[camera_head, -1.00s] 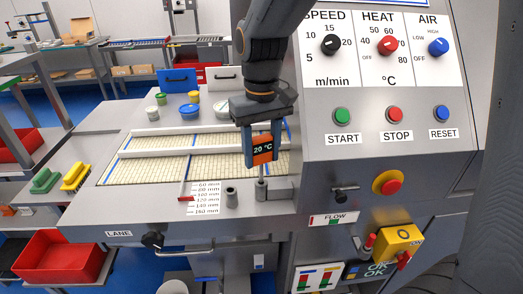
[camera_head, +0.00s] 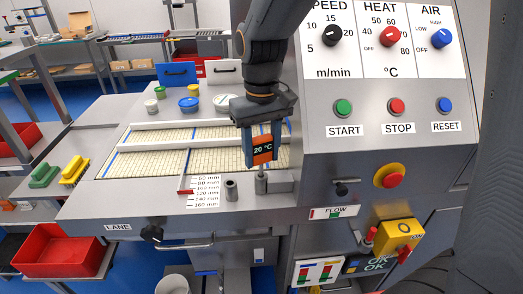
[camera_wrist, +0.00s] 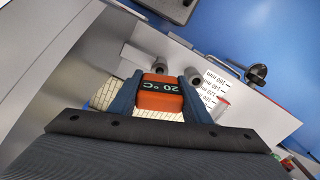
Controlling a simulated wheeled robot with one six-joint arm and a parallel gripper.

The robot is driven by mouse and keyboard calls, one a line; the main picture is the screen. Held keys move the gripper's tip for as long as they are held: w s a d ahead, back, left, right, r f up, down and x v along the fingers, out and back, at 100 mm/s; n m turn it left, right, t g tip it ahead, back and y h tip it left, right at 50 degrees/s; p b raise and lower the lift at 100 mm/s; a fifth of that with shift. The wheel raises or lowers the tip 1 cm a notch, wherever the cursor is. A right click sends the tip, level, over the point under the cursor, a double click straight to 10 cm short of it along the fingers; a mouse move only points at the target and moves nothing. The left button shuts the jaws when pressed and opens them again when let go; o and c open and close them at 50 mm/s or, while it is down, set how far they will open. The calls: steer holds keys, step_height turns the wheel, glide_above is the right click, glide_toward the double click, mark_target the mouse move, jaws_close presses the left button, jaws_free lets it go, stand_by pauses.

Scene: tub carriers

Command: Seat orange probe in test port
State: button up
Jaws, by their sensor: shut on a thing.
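My gripper (camera_head: 262,150) is shut on the orange probe (camera_head: 264,146), which has a dark display reading 20 °C. The wrist view shows the probe (camera_wrist: 158,98) between the two blue fingers (camera_wrist: 158,95). A thin metal stem shows under the probe, above a short grey post (camera_head: 261,184) at the front right of the steel deck. A second grey hollow post (camera_head: 231,190) stands just left of it, with nothing in it. I cannot tell whether the stem's tip is inside the right post. In the wrist view the probe partly hides one post (camera_wrist: 162,68).
The control panel (camera_head: 385,100) rises close to the right of my gripper. Tubs (camera_head: 188,103) stand behind. A red bin (camera_head: 62,252) sits lower left.

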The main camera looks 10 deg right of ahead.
mark_target(262, 138)
steer(key=shift+f+b, duration=0.4)
steer(key=shift+f, duration=0.75)
steer(key=o, duration=1.1)
steer(key=shift+o, duration=0.2)
steer(key=shift+r, duration=0.1)
step_height(262, 138, up, 8)
steer(key=shift+f+b, duration=0.25)
steer(key=shift+b, duration=0.55)
steer(key=shift+s, duration=0.1)
